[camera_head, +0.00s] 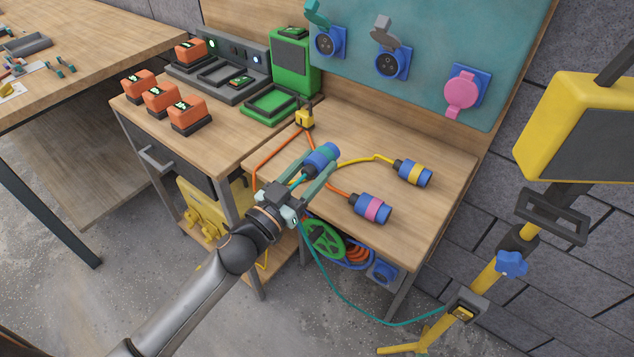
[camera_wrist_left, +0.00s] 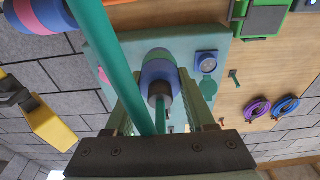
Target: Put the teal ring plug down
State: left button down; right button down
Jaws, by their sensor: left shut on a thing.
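The teal ring plug (camera_head: 322,155) is blue with a teal band. My left gripper (camera_head: 318,170) is shut on it, one finger on each side, above the workbench (camera_head: 440,205). Whether the plug touches the wood is hard to tell, but it looks raised. In the left wrist view the plug (camera_wrist_left: 158,70) sits between the two fingers (camera_wrist_left: 162,105), and its teal cable (camera_wrist_left: 115,60) crosses in front. In the head view the cable (camera_head: 330,280) hangs over the bench's front edge towards the yellow stand. My right gripper is not in view.
A yellow-ringed plug (camera_head: 413,172) and a pink-ringed plug (camera_head: 371,207) lie on the bench to the right. A teal panel (camera_head: 425,45) behind carries several sockets. A green charger (camera_head: 294,62) and orange batteries (camera_head: 188,115) stand at left. Bare wood lies around the yellow-ringed plug.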

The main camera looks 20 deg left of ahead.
aim_at(316, 169)
pick_arm(q)
jog(key=w+f, duration=0.1)
jog(key=w+f+b, duration=0.1)
jog(key=shift+w+a+f, duration=0.1)
jog(key=shift+a+f, duration=0.05)
jog(key=shift+f, duration=0.25)
jog(key=shift+w+f, duration=0.3)
jog(key=shift+f, duration=0.05)
jog(key=shift+w+a+f, duration=0.1)
jog(key=shift+w+f, duration=0.1)
jog(key=shift+f, duration=0.1)
notch_tip(316, 169, down, 3)
jog(key=shift+r+b, duration=0.1)
jog(key=shift+b, duration=0.85)
jog(key=shift+f, duration=0.25)
jog(key=shift+f+b, duration=0.35)
jog(key=shift+b, duration=0.05)
jog(key=shift+c, duration=1.2)
grip_release()
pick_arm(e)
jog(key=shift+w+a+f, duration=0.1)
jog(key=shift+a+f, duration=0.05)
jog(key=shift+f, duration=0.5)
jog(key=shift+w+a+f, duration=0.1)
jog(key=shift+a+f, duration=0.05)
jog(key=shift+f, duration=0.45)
